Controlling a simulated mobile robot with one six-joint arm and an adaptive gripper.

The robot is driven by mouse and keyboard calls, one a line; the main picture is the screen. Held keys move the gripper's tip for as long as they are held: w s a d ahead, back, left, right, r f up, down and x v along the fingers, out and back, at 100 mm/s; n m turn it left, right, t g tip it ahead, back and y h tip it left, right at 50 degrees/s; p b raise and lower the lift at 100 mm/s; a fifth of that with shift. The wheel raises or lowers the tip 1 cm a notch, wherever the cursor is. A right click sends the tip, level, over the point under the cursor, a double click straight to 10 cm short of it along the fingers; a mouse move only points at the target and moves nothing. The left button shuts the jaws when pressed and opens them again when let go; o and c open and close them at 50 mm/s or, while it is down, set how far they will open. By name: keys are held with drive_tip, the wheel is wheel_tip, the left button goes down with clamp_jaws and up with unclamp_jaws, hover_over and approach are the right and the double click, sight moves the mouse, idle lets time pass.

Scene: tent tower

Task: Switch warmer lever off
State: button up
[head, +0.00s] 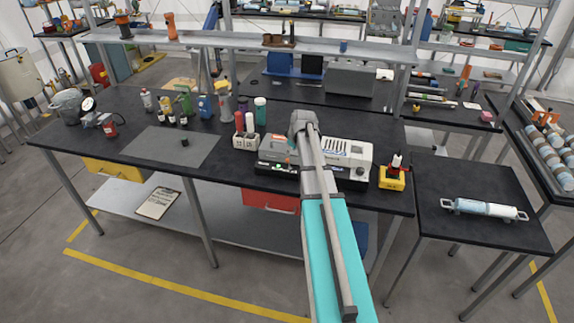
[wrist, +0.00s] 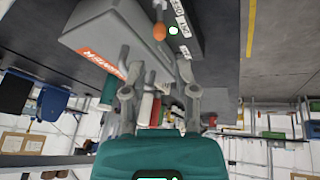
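The warmer (head: 352,152) is a white and grey box at the bench's front edge, partly hidden behind my arm in the head view. In the wrist view its grey body (wrist: 108,32) carries an orange label. An orange-tipped lever (wrist: 159,31) sits on its dark panel, beside a green light (wrist: 173,31) and white labels. My gripper (wrist: 160,67) has its two fingers spread apart with nothing clearly held. The lever tip lies beyond the fingertips, apart from them. In the head view my arm hides the fingers and the lever.
A white rack of bottles (head: 245,141) stands left of the warmer. A yellow block with a red-topped item (head: 392,178) stands at its right. A grey mat (head: 172,148) lies left on the bench. A side table (head: 480,232) holds a blue-white cylinder (head: 484,208).

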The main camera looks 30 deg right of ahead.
sight(287, 159)
drive_tip(key=shift+b+x, duration=3.65)
drive_tip(key=shift+x, duration=0.65)
clamp_jaws()
